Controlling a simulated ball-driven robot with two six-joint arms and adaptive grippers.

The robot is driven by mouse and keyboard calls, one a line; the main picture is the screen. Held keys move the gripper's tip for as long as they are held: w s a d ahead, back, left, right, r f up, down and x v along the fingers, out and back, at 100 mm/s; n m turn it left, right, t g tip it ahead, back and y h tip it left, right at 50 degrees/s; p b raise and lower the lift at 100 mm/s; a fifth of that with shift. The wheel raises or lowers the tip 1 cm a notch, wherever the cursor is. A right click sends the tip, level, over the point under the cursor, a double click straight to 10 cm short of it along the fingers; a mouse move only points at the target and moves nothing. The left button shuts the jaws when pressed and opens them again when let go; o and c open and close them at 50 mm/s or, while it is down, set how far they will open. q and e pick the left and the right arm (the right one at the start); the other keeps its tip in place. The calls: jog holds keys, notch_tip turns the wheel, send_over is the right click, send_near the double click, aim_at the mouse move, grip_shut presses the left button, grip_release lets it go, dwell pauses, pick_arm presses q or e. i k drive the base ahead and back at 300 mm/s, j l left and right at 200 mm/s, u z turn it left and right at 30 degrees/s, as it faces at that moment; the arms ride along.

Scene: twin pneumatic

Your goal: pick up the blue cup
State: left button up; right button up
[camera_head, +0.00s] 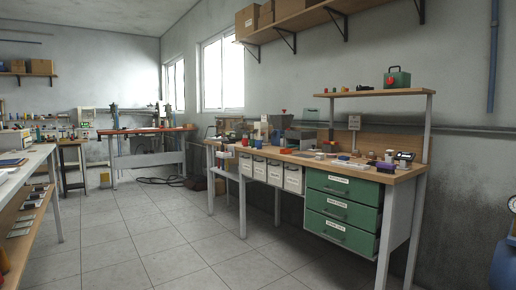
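I cannot make out a blue cup for certain in the head view; the items on the benches are too small to tell. More small items stand on the white table (38,156) at the left edge. Neither of my grippers is in view.
Green drawers (342,210) and white bins (276,173) sit under the workbench. A green case (397,79) stands on its raised shelf. Another bench (150,130) stands at the back, with a dark hose (160,181) on the floor nearby. The tiled floor (140,235) between is clear.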

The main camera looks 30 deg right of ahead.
aim_at(258, 144)
jog(key=i+l, duration=1.1)
jog(key=i, duration=0.25)
jog(key=i+l, duration=0.55)
jog(key=i, duration=0.15)
